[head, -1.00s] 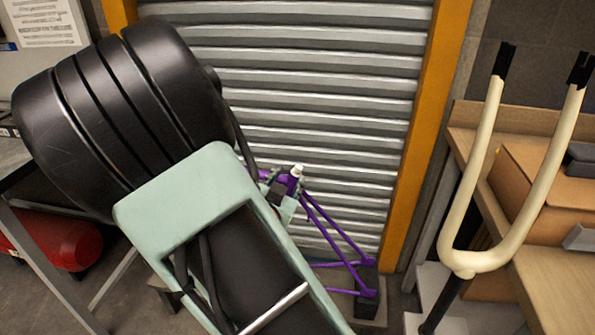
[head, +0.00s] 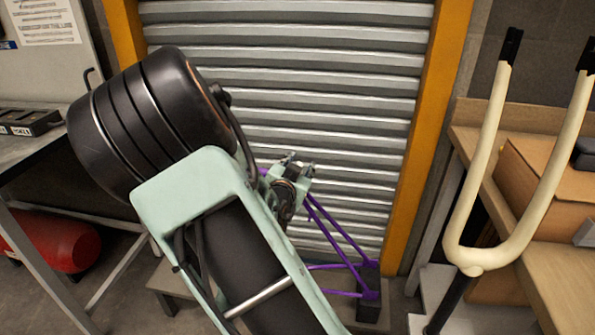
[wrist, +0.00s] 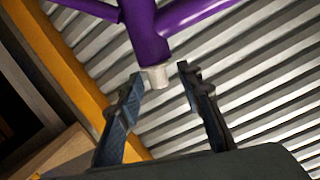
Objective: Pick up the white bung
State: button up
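The white bung (wrist: 157,77) is a short pale plug in the end of a purple tube of the bike frame (wrist: 147,38) in the wrist view. My gripper (wrist: 161,73) is open, with one dark fingertip on each side of the bung. The bung's end lies about level with the fingertips, and a gap shows on the right; on the left the tip is very close, and I cannot tell whether it touches. In the head view my gripper (head: 300,163) stands over the top of the purple frame (head: 345,242), and the bung is hidden there.
A ribbed shutter (head: 330,70) with orange posts (head: 418,130) stands close behind the frame. A cream fork-shaped stand (head: 484,250) and a wooden bench (head: 545,290) with a cardboard box (head: 530,190) are at the right. A grey table (head: 30,160) is at the left.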

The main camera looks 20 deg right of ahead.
grip_shut()
